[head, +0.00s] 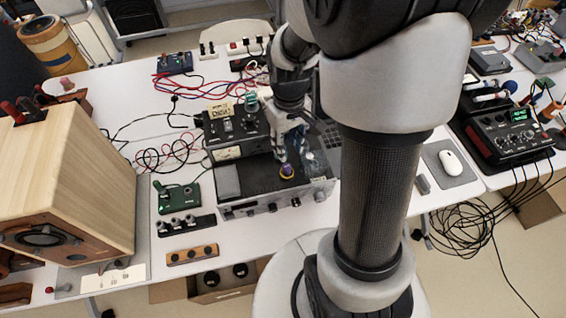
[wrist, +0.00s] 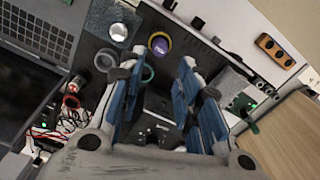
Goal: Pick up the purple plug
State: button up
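The purple plug (head: 287,171), round with a yellow ring, stands on the dark top of an amplifier-like box (head: 262,187). In the wrist view the purple plug (wrist: 160,45) lies just beyond the fingertips, between their lines. My gripper (head: 293,150) is above and close behind it in the head view. In the wrist view my gripper (wrist: 157,78) is open, its blue-padded fingers apart with nothing held between them. I cannot tell the exact height of the fingertips over the plug.
A green ring (wrist: 149,73) and a silver round piece (wrist: 118,32) are near the plug. A wooden speaker (head: 80,170) stands at left, with cables (head: 170,155) and a green board (head: 178,197) nearby. A mouse (head: 451,163) is at right.

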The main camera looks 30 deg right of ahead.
aim_at(287, 167)
notch_tip(287, 167, down, 10)
jog(key=b, duration=0.3)
jog(key=shift+r+b, duration=0.1)
jog(key=shift+b, duration=0.25)
jog(key=shift+r, duration=0.1)
jog(key=shift+c, duration=0.5)
jog(key=c, duration=0.6)
